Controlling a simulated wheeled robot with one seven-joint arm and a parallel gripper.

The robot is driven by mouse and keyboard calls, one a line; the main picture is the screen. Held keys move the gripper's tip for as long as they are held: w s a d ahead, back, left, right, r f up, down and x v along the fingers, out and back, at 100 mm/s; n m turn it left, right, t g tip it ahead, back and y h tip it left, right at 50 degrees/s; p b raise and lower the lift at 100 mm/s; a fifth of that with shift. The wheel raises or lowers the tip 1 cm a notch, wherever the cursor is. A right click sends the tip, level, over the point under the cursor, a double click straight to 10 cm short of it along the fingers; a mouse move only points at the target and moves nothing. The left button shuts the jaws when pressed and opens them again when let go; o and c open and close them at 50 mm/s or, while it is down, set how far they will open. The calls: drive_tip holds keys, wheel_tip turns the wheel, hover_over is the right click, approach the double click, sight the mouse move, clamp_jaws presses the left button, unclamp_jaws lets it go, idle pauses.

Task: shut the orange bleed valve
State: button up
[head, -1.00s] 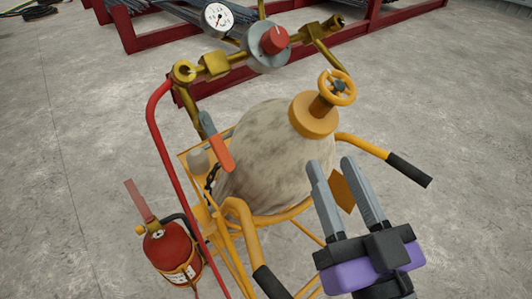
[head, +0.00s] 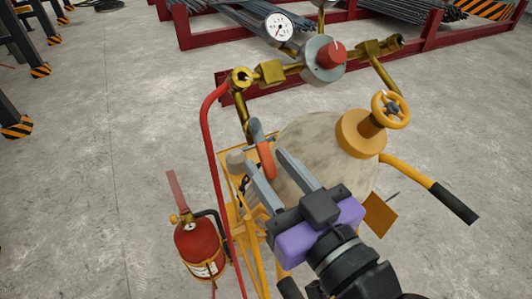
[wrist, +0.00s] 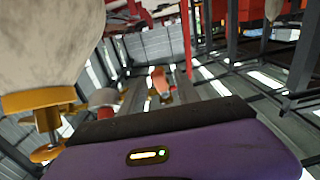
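The orange lever (head: 265,161), which I take to be the bleed valve's handle, hangs from a grey fitting beside the sand-coloured tank (head: 307,138). My gripper (head: 266,157) is open, its two grey fingers spread and pointing at the lever. In the head view the lever's lower end shows between the fingertips; I cannot tell whether they touch. In the wrist view the orange lever (wrist: 158,80) appears small between the fingers, seemingly past their tips. A yellow-orange handwheel (head: 390,109) sits on the tank's neck; it also shows in the wrist view (wrist: 46,152).
A brass manifold with a red knob (head: 331,55) and a gauge (head: 277,27) runs above the tank. A red hose (head: 218,150) drops left of the lever. A fire extinguisher (head: 199,246) stands lower left. A black-gripped cart handle (head: 453,202) juts right. Open floor lies left.

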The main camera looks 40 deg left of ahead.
drive_tip(key=shift+x, duration=1.05)
clamp_jaws()
idle(0.7)
